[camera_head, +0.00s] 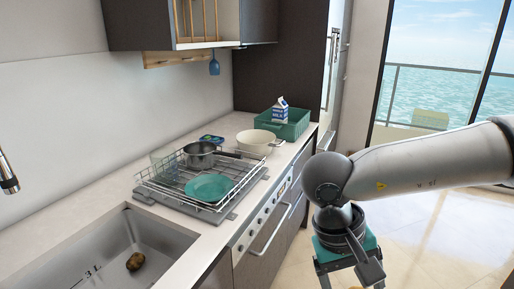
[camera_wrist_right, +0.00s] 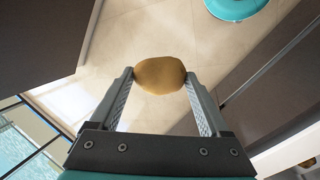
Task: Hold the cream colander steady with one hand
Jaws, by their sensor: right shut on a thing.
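The cream colander (camera_head: 255,142) stands upright on the counter, between the dish rack and the teal crate. No gripper is near it. My right gripper (camera_head: 350,284) is in front of the counter, over the floor, at the bottom of the head view, where its fingertips are cut off. In the right wrist view, my right gripper (camera_wrist_right: 160,80) is shut on a tan, potato-like thing (camera_wrist_right: 160,75), held between the fingertips. The colander does not show in the wrist view. My left gripper is not in view.
A dish rack (camera_head: 165,196) holds a grey pot (camera_head: 201,153) and a teal plate (camera_head: 209,187). The teal crate (camera_head: 296,124) holds a milk carton (camera_head: 281,110). A brown potato (camera_head: 135,261) lies in the sink (camera_head: 155,236). A teal round thing (camera_wrist_right: 236,8) is on the floor.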

